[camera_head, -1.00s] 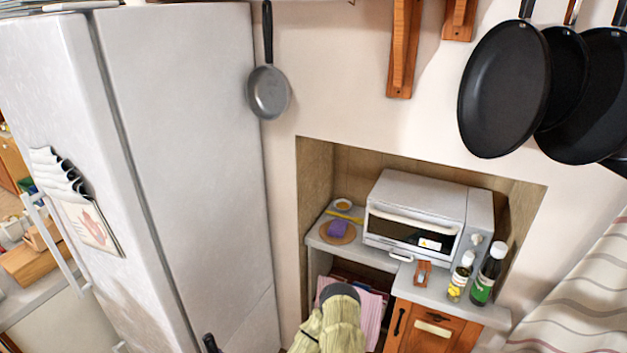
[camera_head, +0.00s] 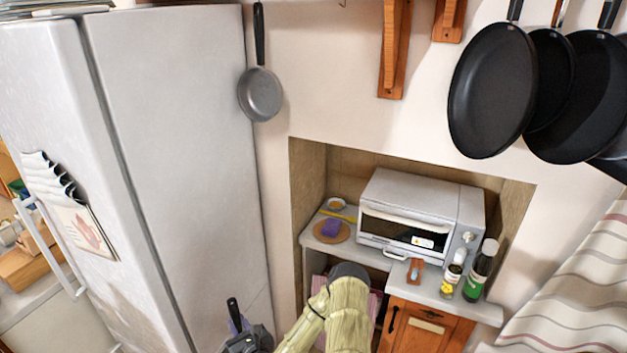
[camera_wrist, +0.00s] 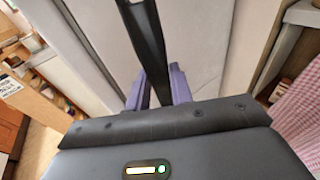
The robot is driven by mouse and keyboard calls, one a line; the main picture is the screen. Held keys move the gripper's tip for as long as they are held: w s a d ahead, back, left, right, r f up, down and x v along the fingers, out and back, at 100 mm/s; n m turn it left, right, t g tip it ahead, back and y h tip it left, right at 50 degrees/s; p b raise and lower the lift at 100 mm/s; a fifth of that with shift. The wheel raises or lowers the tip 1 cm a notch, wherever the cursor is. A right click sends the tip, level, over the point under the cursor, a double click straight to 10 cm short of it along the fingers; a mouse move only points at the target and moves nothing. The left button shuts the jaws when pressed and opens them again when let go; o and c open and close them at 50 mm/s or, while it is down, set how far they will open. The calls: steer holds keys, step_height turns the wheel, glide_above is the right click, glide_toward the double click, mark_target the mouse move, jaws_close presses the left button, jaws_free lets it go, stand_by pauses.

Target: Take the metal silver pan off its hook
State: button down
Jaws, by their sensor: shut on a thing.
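My gripper (camera_head: 241,331) is low at the bottom of the head view, in front of the fridge. In the wrist view its purple fingers (camera_wrist: 160,87) are shut on a long black handle (camera_wrist: 147,38). The end of this handle also stands up above the gripper in the head view (camera_head: 233,311). What the handle belongs to is hidden. A small silver-grey pan (camera_head: 261,97) with a black handle hangs on the wall beside the fridge, well above and apart from my gripper. A bare hook (camera_head: 343,3) shows at the top of the wall.
The tall fridge (camera_head: 180,130) fills the left. Several black pans (camera_head: 490,90) hang at the upper right. A toaster oven (camera_head: 415,215) and two bottles (camera_head: 481,270) stand on the alcove counter. Wooden brackets (camera_head: 392,60) jut from the wall. A striped curtain (camera_head: 575,290) hangs at right.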

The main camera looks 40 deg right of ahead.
steer(key=w+d+r+m+g+h+p, duration=0.1)
steer(key=w+d+r+m+g+h, duration=0.25)
steer(key=d+r, duration=0.65)
steer(key=w+d+r+m+g+h+p, duration=0.1)
steer(key=w+d+r+m+h, duration=0.4)
steer(key=d+r, duration=0.55)
steer(key=s+d+r+m+g+h+p, duration=0.1)
steer(key=d+r+m+g+h, duration=0.2)
steer(key=r, duration=0.6)
steer(key=s+d+r+m+g+h+p, duration=0.1)
steer(key=d+r+g, duration=0.2)
steer(key=d+r, duration=0.45)
steer(key=s+a+r+m+g, duration=0.1)
steer(key=s+r, duration=0.2)
steer(key=r, duration=0.8)
steer(key=s+a+r+m+g+h+p, duration=0.1)
steer(key=s+r+g, duration=0.1)
steer(key=r, duration=0.9)
steer(key=s+a+r+m+g+p, duration=0.1)
steer(key=s+r, duration=0.4)
steer(key=r, duration=0.7)
steer(key=shift+a+g, duration=0.45)
steer(key=shift+a+h, duration=0.1)
steer(key=shift+h, duration=0.15)
